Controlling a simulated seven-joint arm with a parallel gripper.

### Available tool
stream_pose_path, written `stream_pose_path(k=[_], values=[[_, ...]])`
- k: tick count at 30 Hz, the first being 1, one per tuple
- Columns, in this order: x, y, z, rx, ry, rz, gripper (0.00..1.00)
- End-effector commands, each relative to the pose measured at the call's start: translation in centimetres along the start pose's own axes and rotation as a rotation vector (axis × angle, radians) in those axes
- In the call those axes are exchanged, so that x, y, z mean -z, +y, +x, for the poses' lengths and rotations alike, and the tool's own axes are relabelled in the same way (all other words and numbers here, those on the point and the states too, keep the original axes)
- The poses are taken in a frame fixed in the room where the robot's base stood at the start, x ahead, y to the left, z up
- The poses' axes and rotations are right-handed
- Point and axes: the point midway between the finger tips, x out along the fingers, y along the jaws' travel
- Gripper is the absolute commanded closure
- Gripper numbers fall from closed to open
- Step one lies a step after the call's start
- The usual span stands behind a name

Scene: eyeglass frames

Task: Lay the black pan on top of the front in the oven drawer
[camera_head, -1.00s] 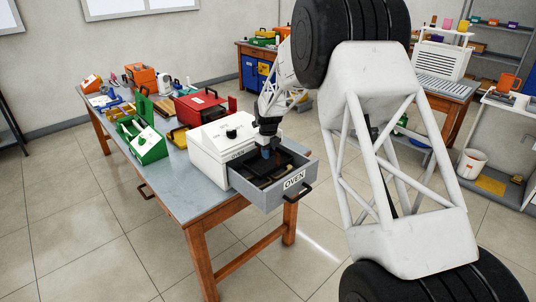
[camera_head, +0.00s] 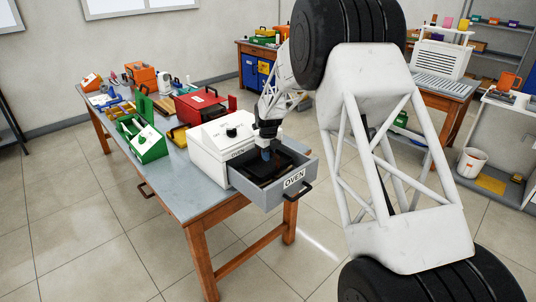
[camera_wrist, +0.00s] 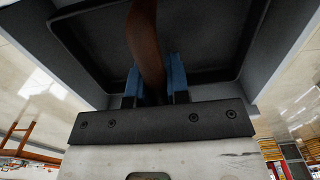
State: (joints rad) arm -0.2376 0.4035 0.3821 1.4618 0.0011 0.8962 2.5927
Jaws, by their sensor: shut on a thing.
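The black pan (camera_head: 284,163) is in the open oven drawer (camera_head: 263,197), under my gripper (camera_head: 268,154). In the wrist view the pan (camera_wrist: 100,45) is a dark, rimmed tray with a brown strip (camera_wrist: 147,45) across its middle. My gripper's blue fingers (camera_wrist: 155,85) are shut on that brown strip, which looks like the pan's handle. The grey drawer walls (camera_wrist: 278,45) stand close around the pan. The front is not visible; the pan covers most of the drawer floor. I cannot tell whether the pan touches anything beneath it.
The white oven (camera_head: 208,142) stands directly behind the drawer on the workbench (camera_head: 175,185). The drawer's dark handle (camera_head: 300,193) sticks out beyond the table edge. A red case (camera_head: 200,105) and a green tool carrier (camera_head: 146,143) stand farther back. The near left part of the bench is clear.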

Motion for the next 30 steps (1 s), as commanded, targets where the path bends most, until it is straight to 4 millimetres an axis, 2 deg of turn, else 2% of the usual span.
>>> stream_pose_path(k=[3,4,9,22,30], values=[[0.0,0.0,-0.1,0.001,-0.001,0.0,1.0],[0.0,0.0,0.0,0.0,0.0,0.0,0.81],[0.0,0.0,0.0,0.0,0.0,0.0,0.58],[0.0,0.0,-0.5,0.001,-0.001,0.0,0.58],[0.0,0.0,-3.1,0.001,-0.002,0.0,0.58]])
